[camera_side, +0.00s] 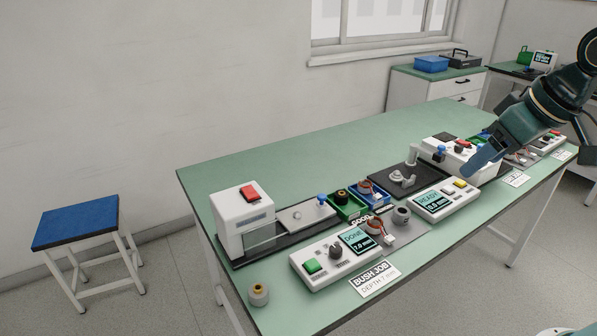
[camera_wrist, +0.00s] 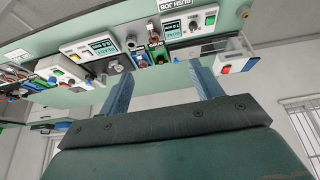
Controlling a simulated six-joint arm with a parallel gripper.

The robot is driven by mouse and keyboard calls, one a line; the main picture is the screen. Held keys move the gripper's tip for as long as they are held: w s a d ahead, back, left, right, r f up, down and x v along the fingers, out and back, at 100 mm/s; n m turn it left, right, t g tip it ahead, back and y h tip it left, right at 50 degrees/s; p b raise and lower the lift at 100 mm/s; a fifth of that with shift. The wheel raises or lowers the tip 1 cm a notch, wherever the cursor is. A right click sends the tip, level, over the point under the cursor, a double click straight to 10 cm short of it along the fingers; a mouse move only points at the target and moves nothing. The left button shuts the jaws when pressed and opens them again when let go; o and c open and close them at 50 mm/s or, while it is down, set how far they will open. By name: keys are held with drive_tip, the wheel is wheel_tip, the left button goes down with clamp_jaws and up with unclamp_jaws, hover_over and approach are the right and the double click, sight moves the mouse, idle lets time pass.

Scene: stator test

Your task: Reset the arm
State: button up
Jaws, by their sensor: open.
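My gripper (camera_side: 482,158) is at the right in the side view, above the far right part of the green table (camera_side: 270,160). One blue finger shows clearly there, pointing down and left. In the wrist view my gripper (camera_wrist: 162,88) shows two blue fingers spread wide apart, with nothing between them in its hold. The wrist view shows the bench tilted and upside down beyond the fingers. Part of the equipment behind my gripper is hidden in the side view.
A white press with a red button (camera_side: 250,193), a control box reading DONE (camera_side: 325,262) and one reading READY (camera_side: 445,200) stand on the table. Green and blue bins (camera_side: 348,205) sit between. The table's back left is clear.

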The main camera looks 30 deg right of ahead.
drive_tip(key=s+f, duration=0.2)
drive_tip(key=s, duration=0.7)
drive_tip(key=shift+s+a+f, duration=0.15)
drive_tip(key=shift+s+a, duration=0.05)
drive_tip(key=shift+s, duration=0.05)
